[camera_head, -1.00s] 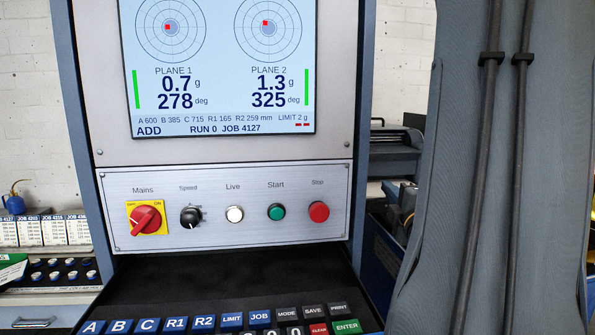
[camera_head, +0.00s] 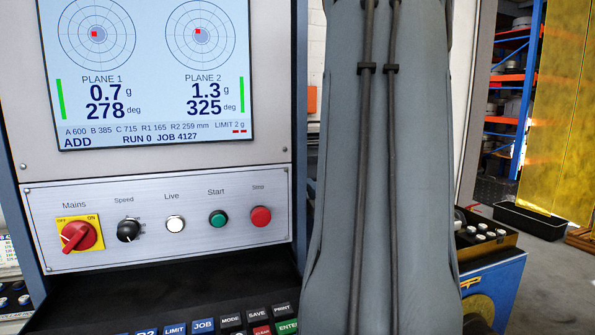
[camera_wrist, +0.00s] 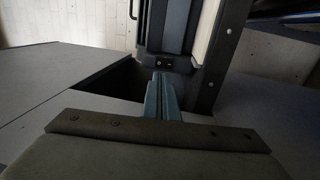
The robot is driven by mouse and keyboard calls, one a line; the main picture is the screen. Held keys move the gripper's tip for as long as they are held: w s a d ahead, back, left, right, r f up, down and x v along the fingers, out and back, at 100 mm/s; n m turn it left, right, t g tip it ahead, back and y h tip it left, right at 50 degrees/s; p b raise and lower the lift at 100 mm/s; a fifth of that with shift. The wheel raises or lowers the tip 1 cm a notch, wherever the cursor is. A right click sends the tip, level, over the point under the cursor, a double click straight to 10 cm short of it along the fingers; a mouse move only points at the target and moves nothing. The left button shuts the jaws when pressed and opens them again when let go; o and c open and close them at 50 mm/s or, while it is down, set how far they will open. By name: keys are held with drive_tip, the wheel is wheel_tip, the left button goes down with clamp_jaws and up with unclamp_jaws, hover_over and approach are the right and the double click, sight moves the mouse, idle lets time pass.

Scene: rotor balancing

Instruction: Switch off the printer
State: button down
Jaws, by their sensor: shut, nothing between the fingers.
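My gripper (camera_wrist: 161,78) shows in the wrist view as two blue-grey fingers pressed together, with nothing between them. Just beyond the fingertips is a dark upright housing (camera_wrist: 168,28), and low on its face is a small black panel (camera_wrist: 164,63) with tiny light marks. I cannot tell whether this is the printer and its switch, or whether the fingertips touch it. In the head view no printer can be made out; my arm covers the area right of the console, and my gripper is out of that picture.
The balancing console's screen (camera_head: 150,70) reads 0.7 g and 1.3 g. Its panel has a red Mains knob (camera_head: 76,236) and a red Stop button (camera_head: 261,216). In the wrist view grey flat surfaces (camera_wrist: 55,85) lie around a dark gap (camera_wrist: 115,80).

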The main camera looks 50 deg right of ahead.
drive_tip(key=p+x, duration=0.4)
drive_tip(key=x, duration=0.7)
drive_tip(key=shift+w+d, duration=0.15)
drive_tip(key=shift+w, duration=0.1)
drive_tip(key=shift+w+d+r+b, duration=0.1)
drive_tip(key=shift+w+r+b, duration=0.05)
drive_tip(key=shift+b, duration=0.25)
drive_tip(key=r+b+v, duration=0.3)
drive_tip(key=v, duration=1)
drive_tip(key=shift+s+a, duration=0.25)
drive_tip(key=shift+s, duration=0.25)
drive_tip(key=shift+r, duration=0.1)
